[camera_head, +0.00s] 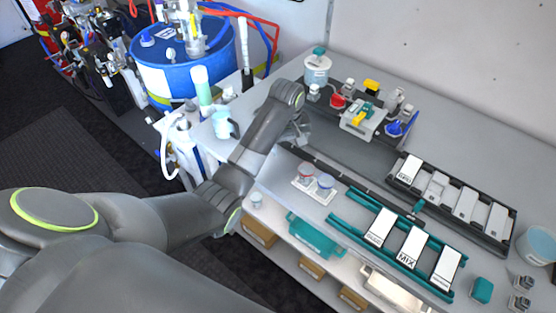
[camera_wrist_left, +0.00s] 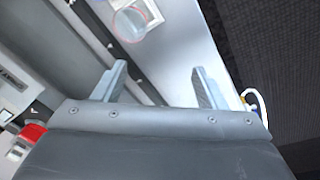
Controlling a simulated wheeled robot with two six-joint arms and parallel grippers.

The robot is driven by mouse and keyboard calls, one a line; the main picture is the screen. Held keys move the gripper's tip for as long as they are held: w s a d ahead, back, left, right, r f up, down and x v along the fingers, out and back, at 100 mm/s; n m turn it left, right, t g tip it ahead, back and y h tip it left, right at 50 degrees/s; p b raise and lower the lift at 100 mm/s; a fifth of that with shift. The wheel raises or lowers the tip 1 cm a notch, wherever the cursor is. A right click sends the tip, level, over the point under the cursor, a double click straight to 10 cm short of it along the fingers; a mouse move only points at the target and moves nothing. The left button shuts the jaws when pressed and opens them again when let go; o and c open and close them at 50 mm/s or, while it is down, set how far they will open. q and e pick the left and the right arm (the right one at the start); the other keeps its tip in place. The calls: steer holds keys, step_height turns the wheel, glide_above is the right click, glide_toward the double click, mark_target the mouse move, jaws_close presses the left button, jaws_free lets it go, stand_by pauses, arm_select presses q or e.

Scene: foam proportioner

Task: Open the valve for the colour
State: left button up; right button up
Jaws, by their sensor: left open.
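My left gripper (camera_head: 303,130) is at the near-left end of the dark tray with small fittings, partly hidden behind its own wrist. In the left wrist view its two fingers (camera_wrist_left: 158,86) are apart with nothing between them. A pale block with yellow and teal parts (camera_head: 358,121) sits on the tray to the right of the gripper. A red fitting (camera_head: 337,101) and a blue fitting (camera_head: 397,129) sit on either side of it. I cannot tell which of these is the colour valve. My right gripper is not in view.
A white pot with a teal lid (camera_head: 317,69) stands at the tray's back. Two small cups, red (camera_head: 305,174) and blue (camera_head: 325,183), stand nearer the front. Teal rails hold labelled white plates, one reading MIX (camera_head: 412,246). A blue drum (camera_head: 184,66) stands left of the bench.

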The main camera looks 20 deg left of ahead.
arm_select(q)
steer(key=shift+m, duration=0.4)
steer(key=s+f, duration=0.1)
steer(key=s, duration=0.1)
steer(key=s+a+f, duration=0.1)
steer(key=s+f, duration=0.1)
steer(key=shift+a, duration=0.2)
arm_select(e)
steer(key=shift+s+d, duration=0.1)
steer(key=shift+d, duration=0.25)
arm_select(q)
steer(key=shift+f, duration=0.1)
